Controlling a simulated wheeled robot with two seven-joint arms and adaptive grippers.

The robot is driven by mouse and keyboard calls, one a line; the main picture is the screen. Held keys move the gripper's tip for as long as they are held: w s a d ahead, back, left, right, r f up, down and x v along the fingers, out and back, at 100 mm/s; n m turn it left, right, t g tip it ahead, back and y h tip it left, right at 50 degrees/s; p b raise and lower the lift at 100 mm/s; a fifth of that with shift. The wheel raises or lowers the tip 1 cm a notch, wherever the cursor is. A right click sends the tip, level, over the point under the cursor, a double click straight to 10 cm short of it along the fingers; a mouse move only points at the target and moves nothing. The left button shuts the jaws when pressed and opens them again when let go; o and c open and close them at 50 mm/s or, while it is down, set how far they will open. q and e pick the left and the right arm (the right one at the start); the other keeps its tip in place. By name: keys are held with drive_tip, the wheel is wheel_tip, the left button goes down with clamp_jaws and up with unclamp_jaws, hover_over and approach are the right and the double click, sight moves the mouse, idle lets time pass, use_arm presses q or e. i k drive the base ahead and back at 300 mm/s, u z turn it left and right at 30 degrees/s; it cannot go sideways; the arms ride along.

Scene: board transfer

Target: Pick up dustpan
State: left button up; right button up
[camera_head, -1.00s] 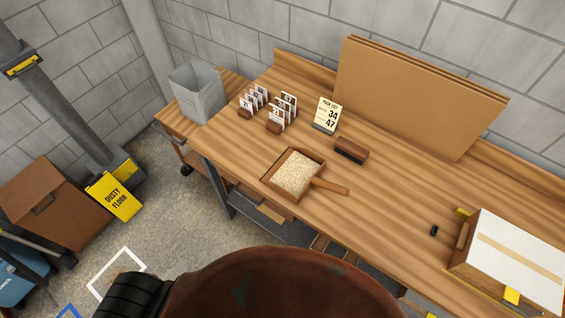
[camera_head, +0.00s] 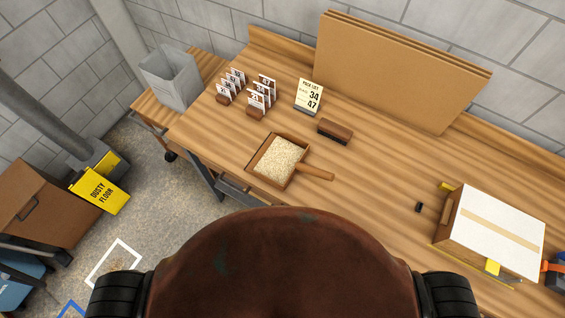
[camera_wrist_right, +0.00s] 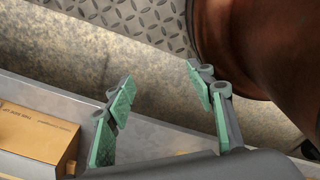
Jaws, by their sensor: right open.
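The dustpan (camera_head: 318,173) is a wooden pan with a short handle that points right. It lies on the wooden workbench (camera_head: 380,190), filled with pale granules (camera_head: 276,161). A brown brush (camera_head: 335,131) lies on the bench just behind and right of the pan. My right gripper (camera_wrist_right: 165,95) shows only in the right wrist view. Its green-padded fingers are apart with nothing between them, over a metal surface and floor, and no dustpan is in that view. My left gripper is not in view.
Numbered cards in wooden holders (camera_head: 255,112) and a pick-list sign (camera_head: 308,96) stand behind the pan. Brown boards (camera_head: 400,70) lean at the back. A white-topped box (camera_head: 495,230) sits at right. A grey bin (camera_head: 172,80) stands at left. The bench between pan and box is mostly clear.

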sight(277, 161)
drive_tip(key=z, duration=0.05)
drive_tip(key=k, duration=1.05)
drive_tip(key=u, duration=0.2)
